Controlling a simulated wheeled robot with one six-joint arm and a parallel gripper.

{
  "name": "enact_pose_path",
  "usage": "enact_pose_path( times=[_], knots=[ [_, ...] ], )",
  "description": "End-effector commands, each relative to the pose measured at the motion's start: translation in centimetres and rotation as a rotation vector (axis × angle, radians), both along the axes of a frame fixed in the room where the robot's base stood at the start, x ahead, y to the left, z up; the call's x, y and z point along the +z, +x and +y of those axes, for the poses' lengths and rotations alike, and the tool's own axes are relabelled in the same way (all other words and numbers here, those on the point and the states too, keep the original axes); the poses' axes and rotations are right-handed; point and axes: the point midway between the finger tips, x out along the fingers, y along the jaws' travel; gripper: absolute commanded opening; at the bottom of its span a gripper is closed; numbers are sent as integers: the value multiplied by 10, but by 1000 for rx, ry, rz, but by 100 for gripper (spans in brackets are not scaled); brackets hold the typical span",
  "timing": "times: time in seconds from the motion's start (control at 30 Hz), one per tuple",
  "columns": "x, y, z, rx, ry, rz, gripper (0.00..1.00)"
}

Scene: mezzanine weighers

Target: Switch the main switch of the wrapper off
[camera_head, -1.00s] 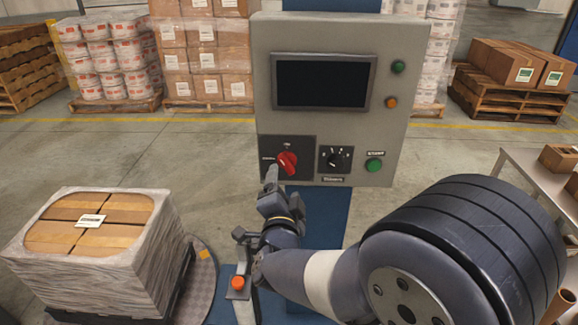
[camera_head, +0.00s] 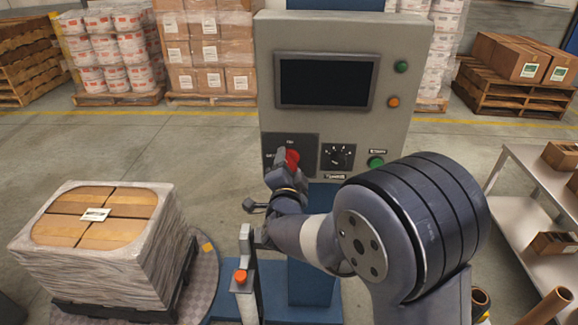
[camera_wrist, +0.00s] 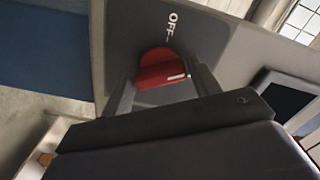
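The wrapper's main switch is a red rotary knob (camera_head: 292,159) on a dark plate at the lower left of the grey control panel (camera_head: 412,115). In the wrist view the knob (camera_wrist: 160,70) shows between my fingers, with a white "OFF" label beside it. A white mark sits on the knob's right edge, away from that label. My gripper (camera_head: 281,172) is at the panel, partly covering the knob's lower left. In the wrist view my gripper (camera_wrist: 162,88) has its fingers apart, one on either side of the knob; firm contact cannot be made out.
Right of the knob are a black selector (camera_head: 337,157) and a green button (camera_head: 376,162). A post with an orange-red button (camera_head: 240,276) stands below the panel. A wrapped pallet load (camera_head: 110,260) is at left, a metal table (camera_head: 520,205) at right.

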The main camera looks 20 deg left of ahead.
Motion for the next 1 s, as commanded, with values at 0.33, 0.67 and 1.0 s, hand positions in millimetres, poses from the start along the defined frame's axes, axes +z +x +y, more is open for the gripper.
enact_pose_path(
  times=[0.33, 0.67, 1.0],
  knots=[
    [0, 0, 0, 0, 0, 0, 30],
    [-1, 0, 0, 0, -49, -12, 30],
    [-1, 0, 0, -1, -280, -67, 30]
  ],
)
